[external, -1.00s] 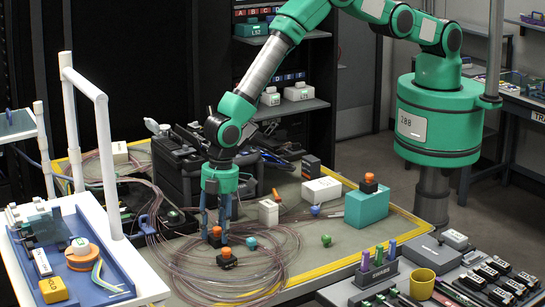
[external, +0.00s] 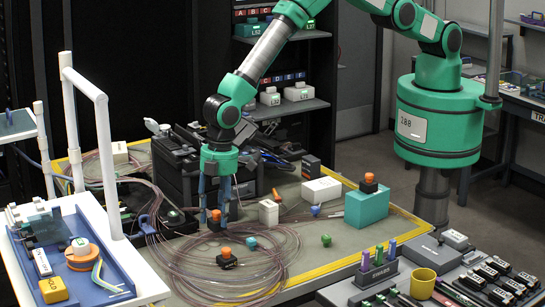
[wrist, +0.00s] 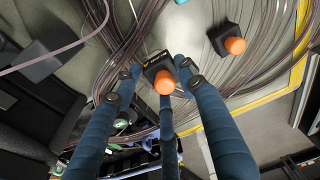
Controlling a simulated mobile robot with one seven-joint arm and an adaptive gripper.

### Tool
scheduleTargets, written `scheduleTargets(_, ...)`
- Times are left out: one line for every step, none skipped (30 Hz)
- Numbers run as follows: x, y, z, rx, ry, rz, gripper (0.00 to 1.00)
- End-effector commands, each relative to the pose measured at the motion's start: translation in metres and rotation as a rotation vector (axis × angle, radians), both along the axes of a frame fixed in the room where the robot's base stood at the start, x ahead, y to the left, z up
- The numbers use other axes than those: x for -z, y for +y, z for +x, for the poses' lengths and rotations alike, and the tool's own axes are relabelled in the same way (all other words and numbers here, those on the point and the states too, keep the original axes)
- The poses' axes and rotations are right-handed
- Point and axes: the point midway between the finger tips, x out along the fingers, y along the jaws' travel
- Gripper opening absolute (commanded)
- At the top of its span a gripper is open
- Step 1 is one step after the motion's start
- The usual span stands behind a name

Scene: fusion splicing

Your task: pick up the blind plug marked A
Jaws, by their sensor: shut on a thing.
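My gripper (external: 215,208) has blue fingers pointing down, shut on a plug with an orange knob and black square base (external: 214,222). In the wrist view the held plug (wrist: 164,82) sits between the fingertips, a light mark on its base too small to read. It appears held a little above the mat. A second plug of the same kind (external: 226,256) stands on the mat nearer the camera; it also shows in the wrist view (wrist: 230,44). A third such plug (external: 369,184) sits on a teal box. I cannot read which is marked A.
Loops of clear tubing (external: 200,275) lie around and under the plugs. A teal cube (external: 251,243), a green piece (external: 326,240) and a white block (external: 268,212) are to the right. A black case (external: 180,165) stands behind. The teal box (external: 367,208) is at the right.

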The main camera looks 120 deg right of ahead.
Motion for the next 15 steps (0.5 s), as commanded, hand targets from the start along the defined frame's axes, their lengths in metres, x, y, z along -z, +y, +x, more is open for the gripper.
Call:
scheduleTargets(-0.009,0.0,0.001,0.0,-0.002,0.0,0.14)
scheduleTargets(-0.013,0.0,0.001,0.0,-0.002,0.0,0.14)
scheduleTargets(-0.018,0.0,0.001,0.0,-0.002,0.0,0.14)
scheduleTargets(-0.022,0.0,0.001,0.0,-0.002,0.0,0.14)
scheduleTargets(-0.025,0.0,0.001,0.0,-0.002,0.0,0.14)
scheduleTargets(-0.029,0.0,0.001,0.0,-0.001,0.0,0.14)
scheduleTargets(-0.032,0.0,0.001,0.0,-0.001,0.0,0.14)
scheduleTargets(-0.035,0.0,0.001,0.0,-0.001,0.0,0.14)
scheduleTargets(-0.039,0.0,0.001,0.0,-0.001,0.0,0.14)
scheduleTargets(-0.041,0.0,0.001,0.0,-0.001,0.0,0.14)
scheduleTargets(-0.043,0.0,0.001,0.0,-0.001,0.0,0.14)
scheduleTargets(-0.045,0.0,0.001,0.0,0.0,0.0,0.14)
scheduleTargets(-0.046,0.0,0.0,0.0,0.0,0.0,0.14)
scheduleTargets(-0.047,0.0,0.0,0.0,0.0,0.0,0.14)
scheduleTargets(-0.048,0.0,0.0,0.0,0.0,0.0,0.14)
